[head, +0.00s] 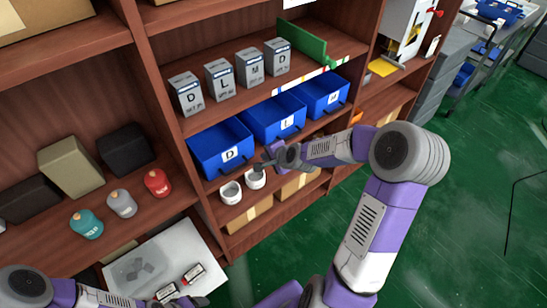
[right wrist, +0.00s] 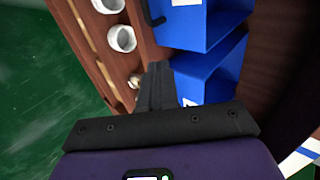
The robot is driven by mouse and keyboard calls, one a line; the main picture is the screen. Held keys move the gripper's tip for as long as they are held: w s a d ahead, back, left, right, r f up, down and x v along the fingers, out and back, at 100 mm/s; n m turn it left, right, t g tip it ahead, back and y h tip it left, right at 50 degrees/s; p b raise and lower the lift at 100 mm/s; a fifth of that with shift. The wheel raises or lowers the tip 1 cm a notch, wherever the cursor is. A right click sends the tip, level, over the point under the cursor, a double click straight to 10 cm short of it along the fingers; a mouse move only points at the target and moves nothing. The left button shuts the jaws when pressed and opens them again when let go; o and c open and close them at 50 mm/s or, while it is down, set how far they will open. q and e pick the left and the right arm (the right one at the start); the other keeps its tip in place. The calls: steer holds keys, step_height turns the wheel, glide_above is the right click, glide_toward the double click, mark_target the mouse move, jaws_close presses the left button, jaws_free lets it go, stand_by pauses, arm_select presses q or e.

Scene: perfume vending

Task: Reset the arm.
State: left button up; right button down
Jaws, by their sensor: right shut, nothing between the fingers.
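My right arm reaches in from the right in the head view. Its gripper (head: 268,158) is in front of the blue bins, near the lower front of the middle bin. In the right wrist view the fingers (right wrist: 156,78) are together with nothing between them, close beside a blue bin (right wrist: 200,80). My left arm lies low at the bottom left of the head view. Its gripper (head: 195,301) is at the bottom edge near the white tray, and its fingers are too small to judge.
Blue bins marked D (head: 221,147), L (head: 274,118) and M (head: 323,95) stand on the wooden shelf. Grey boxes (head: 219,80) stand above. White cups (head: 231,192) sit below. Coloured bottles (head: 157,183) and a white tray (head: 150,240) are at left. Green floor (head: 470,200) is open at right.

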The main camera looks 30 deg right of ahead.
steer(key=shift+p+v, duration=0.35)
steer(key=shift+v, duration=1.2)
steer(key=shift+s, duration=0.1)
steer(key=s+a+f+n+g+y, duration=0.2)
steer(key=s+a+f+n, duration=0.2)
steer(key=a+f, duration=0.4)
steer(key=s+a+f+n+g+y, duration=0.2)
steer(key=s+a+f+n, duration=0.1)
steer(key=a+f, duration=0.5)
steer(key=s+a+f+n+g, duration=0.2)
steer(key=s+a+f+n, duration=0.1)
steer(key=s, duration=0.3)
steer(key=s+a+f+n+g, duration=0.2)
steer(key=s+a+f+n, duration=0.2)
steer(key=s+f, duration=0.2)
steer(key=shift+s+g, duration=0.4)
steer(key=shift+s, duration=0.2)
